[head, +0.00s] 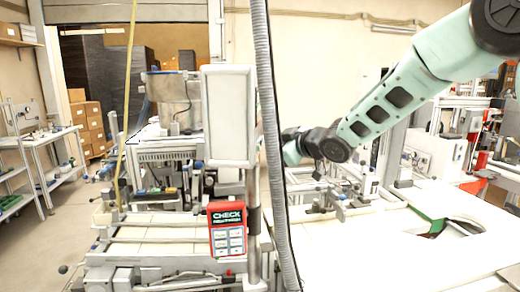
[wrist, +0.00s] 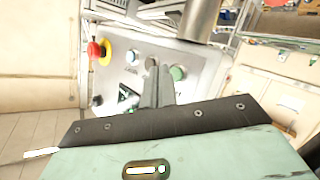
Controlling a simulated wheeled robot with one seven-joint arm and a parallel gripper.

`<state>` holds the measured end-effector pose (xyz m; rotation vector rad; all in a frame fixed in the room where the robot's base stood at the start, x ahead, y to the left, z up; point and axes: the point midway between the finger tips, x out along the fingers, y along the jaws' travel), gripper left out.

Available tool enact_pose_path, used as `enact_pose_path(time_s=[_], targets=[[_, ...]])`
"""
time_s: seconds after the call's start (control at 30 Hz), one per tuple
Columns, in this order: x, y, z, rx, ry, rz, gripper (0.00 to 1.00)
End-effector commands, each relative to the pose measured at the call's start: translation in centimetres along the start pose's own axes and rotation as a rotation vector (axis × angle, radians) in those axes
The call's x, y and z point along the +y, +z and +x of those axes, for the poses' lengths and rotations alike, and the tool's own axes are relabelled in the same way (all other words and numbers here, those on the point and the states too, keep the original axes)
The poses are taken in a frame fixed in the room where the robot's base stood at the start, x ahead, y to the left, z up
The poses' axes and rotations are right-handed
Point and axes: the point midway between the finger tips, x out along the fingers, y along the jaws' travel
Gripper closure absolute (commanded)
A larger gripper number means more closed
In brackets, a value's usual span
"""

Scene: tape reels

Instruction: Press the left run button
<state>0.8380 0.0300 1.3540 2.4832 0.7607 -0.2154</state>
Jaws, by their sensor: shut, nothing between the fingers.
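A grey control panel (wrist: 205,62) fills the upper middle of the wrist view. From left to right it carries a red emergency-stop knob (wrist: 94,50) on a yellow ring, a pale bluish-white button (wrist: 131,56), a dark knob (wrist: 151,62) and a green button (wrist: 177,73). The labels are too small to read, so I cannot tell which is the left run button. My gripper (wrist: 157,75) is shut and empty. Its fingers appear in front of the panel, between the dark knob and the green button; contact cannot be told. They partly hide the lower panel.
In the head view a grey hose (head: 268,130) hangs beside the end of my arm. A pale box (head: 229,115) on a post stands left of it, with a red CHECK sign (head: 227,228) below. A white table (head: 400,250) lies at the right. A metal post (wrist: 200,20) rises behind the panel.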

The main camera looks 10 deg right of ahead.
Motion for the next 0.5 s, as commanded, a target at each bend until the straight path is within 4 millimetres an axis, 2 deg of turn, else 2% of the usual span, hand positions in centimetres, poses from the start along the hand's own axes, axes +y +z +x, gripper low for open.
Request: enact_pose_path(time_s=[0.5], targets=[[-0.44,-0.46,0.59,0.0,0.0,-0.001,1.0]])
